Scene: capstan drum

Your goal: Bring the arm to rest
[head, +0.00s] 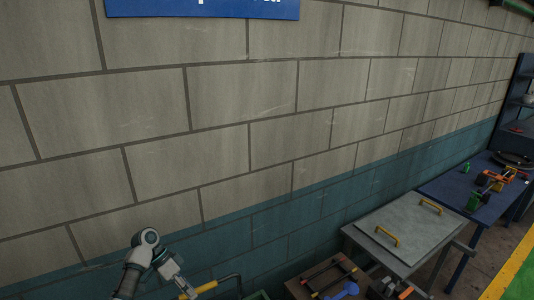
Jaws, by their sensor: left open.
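My left arm rises at the lower left and bends over, with its left gripper (181,286) pointing down at the bottom edge. The gripper is open, though its fingertips are small and partly cut off by the frame. A dark bent bar with a yellow grip (203,287) shows just right of the gripper. I cannot tell whether the two touch. The capstan drum cannot be made out. My right gripper is out of view.
A block wall (250,130) with a blue-green lower band fills most of the view. At the lower right stand a grey lidded box (412,232) with yellow handles, a wooden tray (320,282) of tools and a blue table (455,190) with several items.

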